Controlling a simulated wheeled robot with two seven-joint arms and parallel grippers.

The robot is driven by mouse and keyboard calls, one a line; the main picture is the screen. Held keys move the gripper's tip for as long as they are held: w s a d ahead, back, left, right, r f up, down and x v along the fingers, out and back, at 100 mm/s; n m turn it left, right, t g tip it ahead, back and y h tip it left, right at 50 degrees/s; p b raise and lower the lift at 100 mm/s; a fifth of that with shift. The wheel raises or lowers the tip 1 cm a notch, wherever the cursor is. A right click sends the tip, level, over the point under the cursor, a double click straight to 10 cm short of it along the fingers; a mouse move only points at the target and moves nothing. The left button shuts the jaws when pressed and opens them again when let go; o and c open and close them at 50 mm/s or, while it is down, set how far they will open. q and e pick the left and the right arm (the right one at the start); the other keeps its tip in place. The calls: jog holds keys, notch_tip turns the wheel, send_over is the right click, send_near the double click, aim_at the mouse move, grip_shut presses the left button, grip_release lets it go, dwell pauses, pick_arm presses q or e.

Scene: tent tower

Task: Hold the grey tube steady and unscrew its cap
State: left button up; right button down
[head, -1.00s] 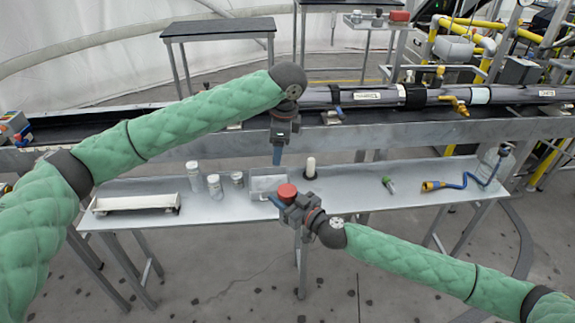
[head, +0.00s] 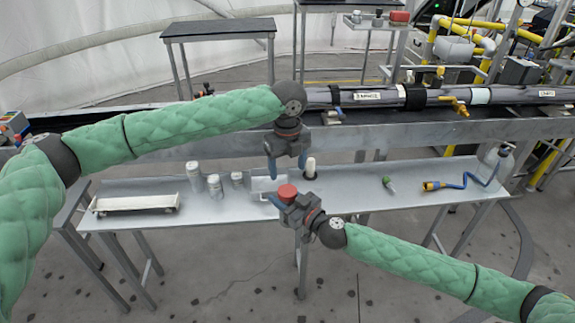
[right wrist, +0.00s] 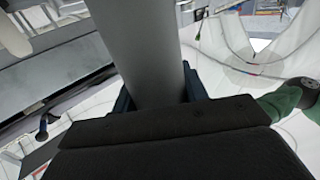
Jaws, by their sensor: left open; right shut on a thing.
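My right gripper (head: 283,205) is shut on the grey tube (right wrist: 142,45), which stands out large between the finger bases in the right wrist view. In the head view the tube's red cap (head: 287,191) shows on top, at the right gripper's fingertips; the tube below it is mostly hidden by the gripper. My left gripper (head: 287,165) is open and points down, its two blue fingers apart, just above the red cap in the picture. It holds nothing, and I cannot tell the exact gap between it and the cap.
A steel table (head: 345,198) lies behind the grippers. On it are a white tray (head: 135,204), several grey jars (head: 215,186), a clear bin (head: 262,186), a white-topped cylinder (head: 310,168), a green-tipped piece (head: 388,184) and a blue hose (head: 455,184). A long pipe rack (head: 370,133) runs behind.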

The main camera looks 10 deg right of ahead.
aim_at(288, 191)
pick_arm(q)
jog(key=shift+f, duration=4)
jog(key=c, duration=1)
jog(key=n, duration=0.5)
jog(key=shift+n, duration=0.3)
jog(key=n, duration=0.6)
jog(key=shift+n, duration=0.3)
jog(key=shift+r, duration=0.1)
jog(key=o, duration=1.1)
